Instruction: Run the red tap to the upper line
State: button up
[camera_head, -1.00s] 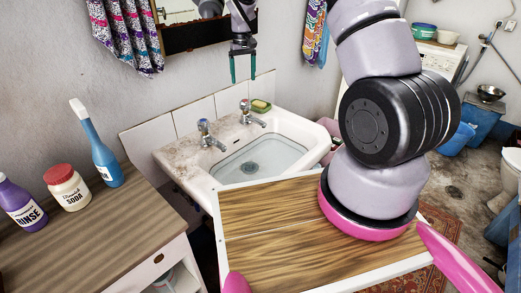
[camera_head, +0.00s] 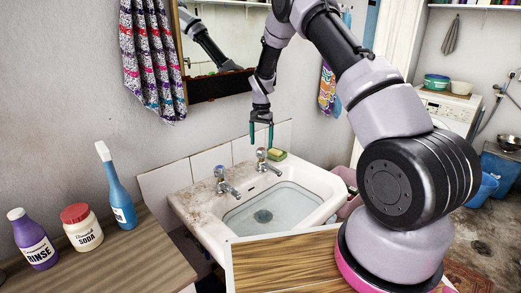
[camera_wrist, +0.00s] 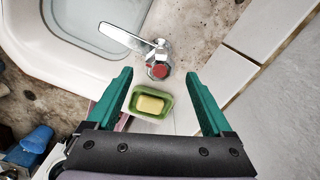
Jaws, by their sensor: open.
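The washbasin (camera_head: 205,232) is white and stained, with shallow-looking clear liquid and a dark line around its inner wall. The red-topped tap (camera_wrist: 160,71) stands on its back ledge; it is the right-hand tap (camera_head: 265,163) in the head view. No stream shows from its spout. The other tap (camera_head: 224,181) stands to its left. My gripper (camera_head: 261,142) is open, pointing down just above the right tap. In the wrist view my gripper's fingers (camera_wrist: 160,80) are apart, with the red knob between and slightly beyond their tips. Nothing is held.
A green soap dish (camera_wrist: 138,110) with yellow soap (camera_wrist: 150,104) sits close beside the red tap. Wall tiles (camera_head: 212,161) and a mirror (camera_head: 222,45) are behind. Blue (camera_head: 117,190), white (camera_head: 82,228) and purple (camera_head: 33,240) bottles stand on the left counter.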

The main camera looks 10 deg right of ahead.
aim_at(261, 149)
jog(key=shift+f, duration=1.9)
jog(key=c, duration=1.3)
jog(key=shift+n, duration=1.5)
grip_shut()
jog(key=o, duration=1.3)
grip_release()
notch_tip(261, 149, up, 11)
